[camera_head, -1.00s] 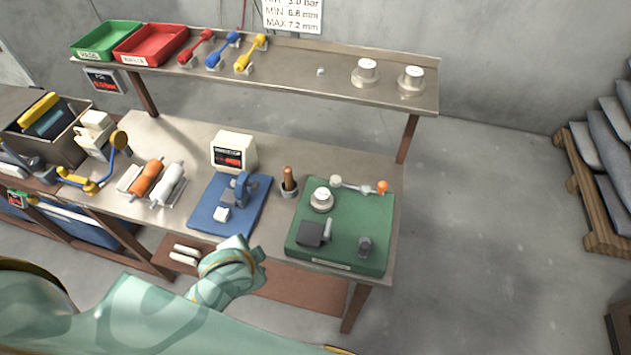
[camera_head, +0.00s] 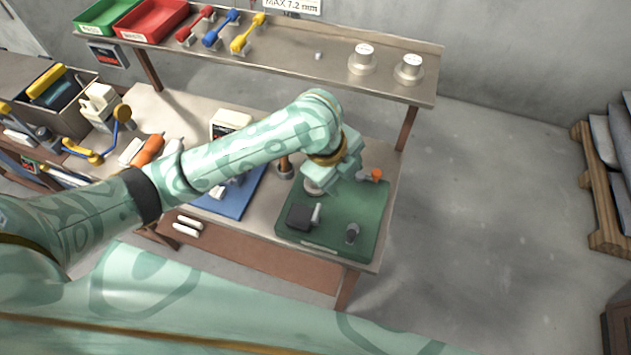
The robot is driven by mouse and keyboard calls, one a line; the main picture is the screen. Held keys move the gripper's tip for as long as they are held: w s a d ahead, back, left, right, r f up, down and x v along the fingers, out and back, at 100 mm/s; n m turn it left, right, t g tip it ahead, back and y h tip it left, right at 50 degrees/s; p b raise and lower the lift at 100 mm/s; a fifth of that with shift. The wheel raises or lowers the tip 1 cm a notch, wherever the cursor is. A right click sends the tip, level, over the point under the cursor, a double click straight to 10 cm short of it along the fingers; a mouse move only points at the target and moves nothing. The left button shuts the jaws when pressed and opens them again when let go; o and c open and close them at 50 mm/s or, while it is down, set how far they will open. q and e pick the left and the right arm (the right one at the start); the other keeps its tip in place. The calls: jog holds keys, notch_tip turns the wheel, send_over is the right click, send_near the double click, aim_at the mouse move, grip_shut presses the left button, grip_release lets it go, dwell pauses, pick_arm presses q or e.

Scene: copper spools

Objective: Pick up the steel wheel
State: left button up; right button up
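The round steel piece that looks like the steel wheel (camera_head: 312,188) lies on the back left part of the green mat (camera_head: 345,244). Most of it is hidden by my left gripper (camera_head: 322,180), which points down directly over it. I cannot tell whether the gripper touches the wheel, or whether its fingers are open or shut. My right gripper is not in view.
A black block (camera_head: 299,216) and a small grey cylinder (camera_head: 352,232) stand on the mat. An orange-tipped part (camera_head: 376,175) is close right of my gripper. The shelf (camera_head: 290,45) with two white-topped round pieces overhangs the bench behind.

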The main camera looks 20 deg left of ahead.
pick_arm(q)
jog(key=w+a+r+m+g+y, duration=0.25)
jog(key=w+a+r+m, duration=0.2)
jog(key=a, duration=0.25)
jog(key=shift+n+y, duration=0.35)
jog(key=f+b, duration=0.1)
jog(key=f, duration=0.2)
jog(key=f+b, duration=0.1)
jog(key=f, duration=0.2)
jog(key=f+b, duration=0.1)
jog(key=f, duration=0.3)
jog(key=shift+a+f, duration=0.1)
jog(key=shift+a, duration=0.2)
jog(key=f, duration=0.1)
jog(key=f+b, duration=0.1)
jog(key=f, duration=0.1)
jog(key=f+b, duration=0.1)
jog(key=f, duration=0.1)
jog(key=shift+w+d+f, duration=0.1)
jog(key=shift+w+d, duration=0.05)
jog(key=shift+w, duration=0.1)
jog(key=c, duration=1.1)
